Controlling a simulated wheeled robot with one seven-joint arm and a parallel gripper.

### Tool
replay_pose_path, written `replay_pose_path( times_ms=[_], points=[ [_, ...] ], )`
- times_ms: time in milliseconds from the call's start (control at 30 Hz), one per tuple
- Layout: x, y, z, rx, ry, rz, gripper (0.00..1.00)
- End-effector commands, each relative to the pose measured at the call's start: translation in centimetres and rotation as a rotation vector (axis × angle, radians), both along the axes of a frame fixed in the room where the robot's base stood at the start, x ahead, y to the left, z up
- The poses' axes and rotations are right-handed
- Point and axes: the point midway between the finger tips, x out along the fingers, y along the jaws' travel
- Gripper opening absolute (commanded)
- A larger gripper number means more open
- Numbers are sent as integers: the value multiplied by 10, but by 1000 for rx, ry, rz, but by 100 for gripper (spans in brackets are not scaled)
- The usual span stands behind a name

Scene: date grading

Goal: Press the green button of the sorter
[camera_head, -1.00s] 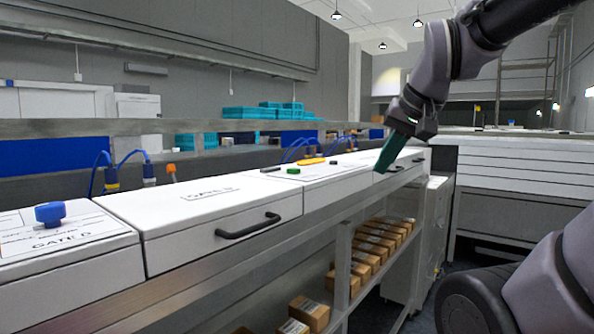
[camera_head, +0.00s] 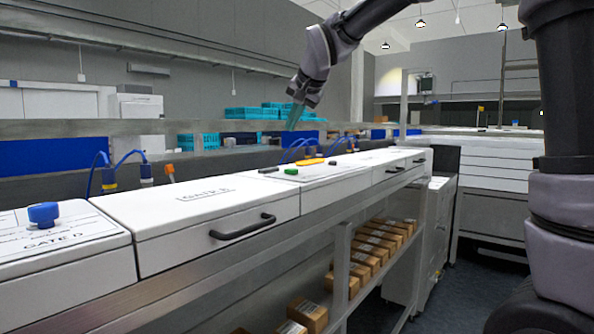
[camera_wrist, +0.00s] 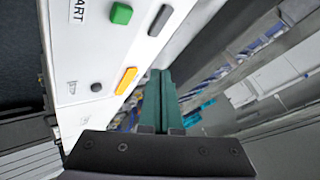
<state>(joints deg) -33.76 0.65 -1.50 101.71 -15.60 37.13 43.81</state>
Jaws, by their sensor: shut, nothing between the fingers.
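The green button (camera_head: 291,171) sits on the white top of the sorter (camera_head: 340,174), in the middle of the head view. In the wrist view the green button (camera_wrist: 121,13) is near the top edge, beside printed letters reading "ART". My gripper (camera_head: 292,122) has green fingers and is above and behind the button in the head view, apart from it. In the wrist view my gripper (camera_wrist: 162,76) is shut and empty, with its fingertips to the right of an orange bar (camera_wrist: 126,81) and below the button.
A dark grey bar (camera_head: 268,170) lies left of the green button, and a black knob (camera_head: 332,162) is to its right. A white drawer unit with a black handle (camera_head: 243,226) and a blue knob (camera_head: 43,214) stand nearer. Cardboard boxes (camera_head: 362,262) fill the lower shelf.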

Motion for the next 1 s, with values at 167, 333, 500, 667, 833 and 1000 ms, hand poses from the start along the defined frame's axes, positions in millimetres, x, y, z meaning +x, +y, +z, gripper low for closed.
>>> replay_pose_path(
  times_ms=[167, 333, 500, 667, 833, 1000],
  points=[
    [0, 0, 0, 0, 0, 0, 0],
    [0, -1, -2, -1, 0, -1, 0],
    [0, -1, -16, -2, 2, 1, 0],
    [-1, -1, -39, -3, 3, 1, 0],
    [-1, -1, -63, -3, 2, 1, 0],
    [0, -1, -79, -3, 2, 0, 0]
  ],
)
